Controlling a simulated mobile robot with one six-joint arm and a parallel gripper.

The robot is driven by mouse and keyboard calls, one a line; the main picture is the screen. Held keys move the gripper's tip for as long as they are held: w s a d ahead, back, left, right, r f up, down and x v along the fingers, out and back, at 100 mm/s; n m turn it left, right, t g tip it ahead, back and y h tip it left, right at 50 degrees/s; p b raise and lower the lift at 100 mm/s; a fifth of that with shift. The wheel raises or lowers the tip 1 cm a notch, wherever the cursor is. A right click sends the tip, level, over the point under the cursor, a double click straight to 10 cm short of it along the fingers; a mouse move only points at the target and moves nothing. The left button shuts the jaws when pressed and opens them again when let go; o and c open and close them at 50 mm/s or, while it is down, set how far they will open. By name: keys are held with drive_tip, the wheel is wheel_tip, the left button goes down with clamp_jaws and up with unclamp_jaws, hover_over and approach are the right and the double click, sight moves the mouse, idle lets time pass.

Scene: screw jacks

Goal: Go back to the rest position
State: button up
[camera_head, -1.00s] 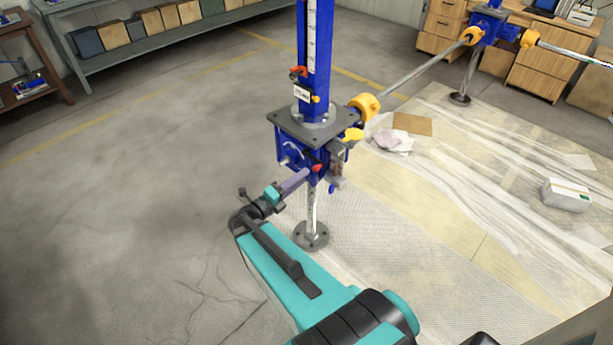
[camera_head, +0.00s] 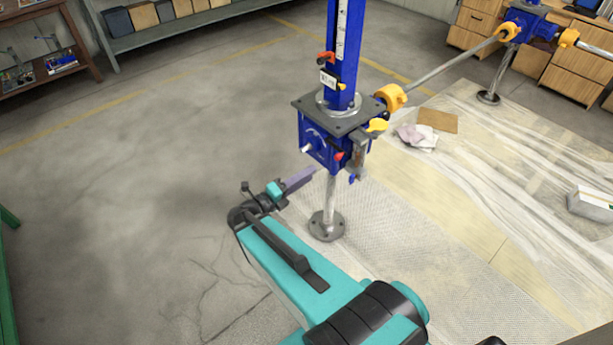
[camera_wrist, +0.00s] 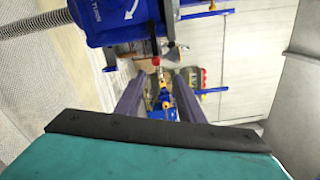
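The near blue screw jack (camera_head: 320,145) stands upright on a shiny post with a round foot. It has a square grey plate on top, a blue column above, and red and yellow knobs. My gripper (camera_head: 312,172) is at the lower left of its housing, apart from it as far as I can tell. In the wrist view the jack's blue housing (camera_wrist: 118,22) fills the upper left. There the two dark purple fingers of my gripper (camera_wrist: 160,80) stand apart with nothing held. Farther jack parts show through the gap.
A second blue jack (camera_head: 530,25) stands at the far right, joined by a shaft (camera_head: 455,65). Plastic sheeting (camera_head: 500,200) covers the floor on the right, with a white box (camera_head: 590,203) on it. Bare concrete (camera_head: 130,180) lies open on the left. A green edge (camera_head: 8,280) shows far left.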

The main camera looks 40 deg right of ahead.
idle(0.3)
drive_tip(key=s+a+f+m+g+y, duration=0.2)
drive_tip(key=s+a+f+m+y, duration=0.15)
drive_tip(key=s+f, duration=0.35)
drive_tip(key=s+a+f+m+g+y, duration=0.2)
drive_tip(key=s+f+m, duration=0.25)
drive_tip(key=f, duration=0.45)
drive_tip(key=s+a+f+m+g+y, duration=0.2)
drive_tip(key=s+a+f+m+y, duration=0.1)
drive_tip(key=s+f, duration=0.45)
drive_tip(key=s+a+f+m+y, duration=0.2)
drive_tip(key=a+f+m+y, duration=0.2)
drive_tip(key=a+m, duration=0.4)
drive_tip(key=s+a+f+m+g+y, duration=0.1)
drive_tip(key=s+a+f+m+y, duration=0.1)
drive_tip(key=a+f+m+y, duration=0.3)
drive_tip(key=shift+s+a+m+y, duration=0.4)
drive_tip(key=shift+a+m, duration=1.55)
drive_tip(key=shift+m, duration=2.65)
